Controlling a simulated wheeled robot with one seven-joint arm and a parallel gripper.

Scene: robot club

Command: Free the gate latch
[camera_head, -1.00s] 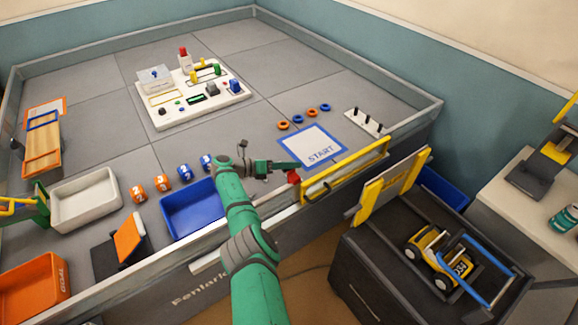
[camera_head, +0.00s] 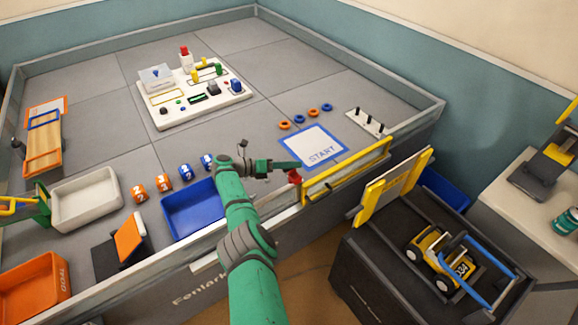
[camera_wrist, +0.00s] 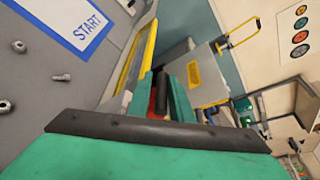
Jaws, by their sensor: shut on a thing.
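The gate (camera_head: 345,172) is a yellow-framed panel in the near wall of the grey field, beside the START square. Its latch (camera_head: 294,176) has a small red part at the gate's left end. My green gripper (camera_head: 298,166) is at the latch from the field side. In the wrist view, my gripper's fingers (camera_wrist: 160,88) are close around the latch's red part (camera_wrist: 152,106), with a dark cylinder (camera_wrist: 161,82) beside it. The fingers hide much of the latch. The gate (camera_wrist: 144,56) runs along the wall there and stands in line with it.
The START square (camera_head: 315,147) lies just inside the gate. A blue bin (camera_head: 192,211) stands left of my arm. A dark cart (camera_head: 350,262) with a yellow toy vehicle (camera_head: 440,258) stands outside the gate. Rings (camera_head: 298,121) and a peg board (camera_head: 366,122) are farther back.

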